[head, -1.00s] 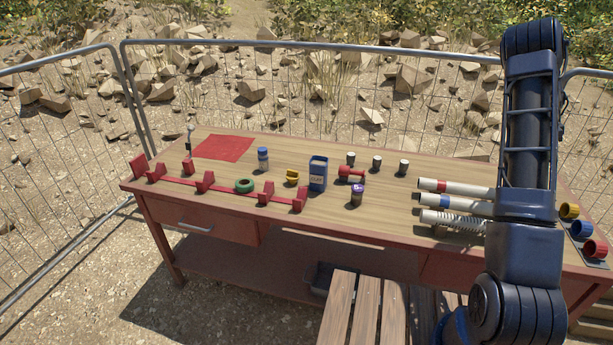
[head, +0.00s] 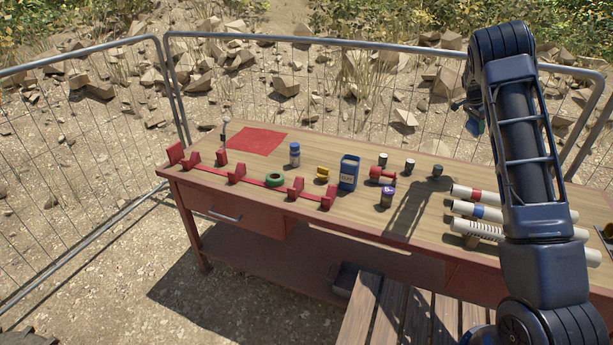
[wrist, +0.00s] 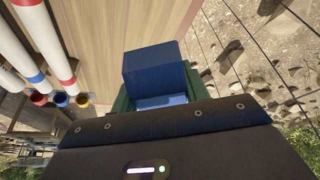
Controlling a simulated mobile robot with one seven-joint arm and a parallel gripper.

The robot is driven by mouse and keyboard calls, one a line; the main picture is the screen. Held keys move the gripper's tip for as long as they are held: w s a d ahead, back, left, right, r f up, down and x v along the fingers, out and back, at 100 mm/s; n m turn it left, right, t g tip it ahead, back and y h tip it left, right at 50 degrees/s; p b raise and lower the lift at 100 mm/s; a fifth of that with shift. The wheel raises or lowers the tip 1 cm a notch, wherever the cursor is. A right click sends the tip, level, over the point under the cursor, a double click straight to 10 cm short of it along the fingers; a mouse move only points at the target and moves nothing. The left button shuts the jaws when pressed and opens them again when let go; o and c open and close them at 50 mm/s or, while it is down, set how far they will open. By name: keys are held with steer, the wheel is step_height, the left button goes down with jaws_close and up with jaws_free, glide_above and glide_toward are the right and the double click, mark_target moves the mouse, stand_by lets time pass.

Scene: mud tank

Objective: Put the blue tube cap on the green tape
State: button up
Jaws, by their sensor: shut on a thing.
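The green tape (head: 274,180) is a ring lying flat on the bench beside the long red rack in the head view. My gripper (head: 474,118) is raised above the far side of the bench, well to the right of the tape, partly hidden by my arm. In the wrist view, my gripper (wrist: 158,98) is shut on a blue box-shaped thing (wrist: 150,66); I cannot tell whether it is a cap. A blue cup-like cap (wrist: 60,99) stands between a red one and a yellow one near the tube ends.
A red rack (head: 237,174), a blue carton (head: 349,172), a red dumbbell (head: 380,175), a purple-lidded jar (head: 387,196) and several dark pots stand on the bench. White tubes (head: 480,213) lie at the right. A wire fence (head: 300,90) runs behind the bench.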

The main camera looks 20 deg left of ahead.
steer(key=s+a+n+t, duration=0.1)
steer(key=s+a+n, duration=0.15)
steer(key=a, duration=2.05)
step_height(320, 180, up, 2)
steer(key=n+t+y, duration=0.1)
steer(key=n+y, duration=0.3)
steer(key=n, duration=0.5)
glide_above(277, 174)
steer(key=s, duration=0.2)
steer(key=f, duration=1.9)
steer(key=shift+w+f, duration=0.2)
steer(key=o, duration=1)
steer(key=shift+f, duration=0.1)
